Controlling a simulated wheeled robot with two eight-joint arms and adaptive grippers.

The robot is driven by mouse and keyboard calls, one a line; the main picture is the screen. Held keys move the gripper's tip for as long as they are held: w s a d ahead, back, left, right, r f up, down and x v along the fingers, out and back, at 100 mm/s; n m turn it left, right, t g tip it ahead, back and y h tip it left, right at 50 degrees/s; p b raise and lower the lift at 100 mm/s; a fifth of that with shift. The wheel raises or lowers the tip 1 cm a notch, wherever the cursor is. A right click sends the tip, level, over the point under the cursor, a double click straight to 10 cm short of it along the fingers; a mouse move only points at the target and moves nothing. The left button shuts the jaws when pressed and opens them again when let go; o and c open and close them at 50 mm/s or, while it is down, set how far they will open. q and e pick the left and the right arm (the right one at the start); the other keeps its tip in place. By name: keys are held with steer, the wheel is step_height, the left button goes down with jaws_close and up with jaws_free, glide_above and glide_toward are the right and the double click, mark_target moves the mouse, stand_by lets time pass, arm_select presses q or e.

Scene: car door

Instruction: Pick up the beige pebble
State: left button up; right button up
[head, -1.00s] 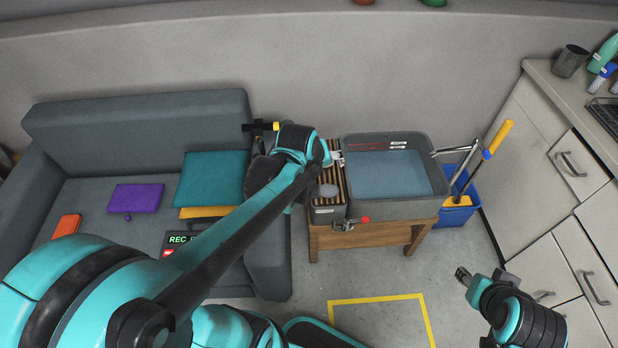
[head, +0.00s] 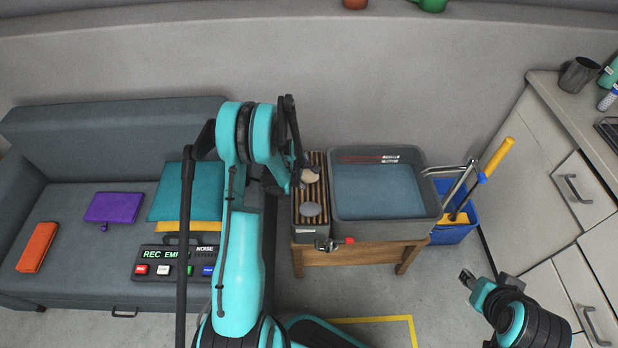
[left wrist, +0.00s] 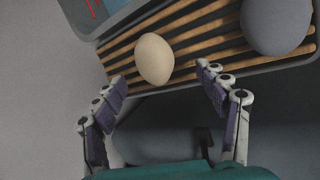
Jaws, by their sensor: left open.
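The beige pebble (left wrist: 154,58) lies on the wooden slats of a rack (head: 322,186), and it also shows in the head view (head: 311,174) at the rack's far end. My left gripper (left wrist: 161,77) is open and empty, with its two fingers spread on either side of the pebble's near end. The pebble is just beyond the fingertips, and I see no contact. In the head view my left gripper is beside the rack, partly hidden by its own arm. My right gripper (head: 467,276) is at the lower right, far from the pebble; its jaws are too small to read.
A grey pebble (left wrist: 275,22) lies on the same slats, to the right in the wrist view. A grey basin of water (head: 432,212) adjoins the rack on a wooden stand (head: 350,256). A tap (head: 328,246) is at the front. A sofa (head: 110,115) is at left.

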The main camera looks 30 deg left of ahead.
mark_target(308, 174)
arm_select(q)
steer(key=b+x, duration=0.1)
steer(key=x, duration=0.1)
steer(key=b+x, duration=0.1)
steer(key=x, duration=0.2)
steer(key=shift+w+b, duration=0.35)
steer(key=shift+w, duration=0.1)
steer(key=shift+c, duration=1)
steer(key=c, duration=1.4)
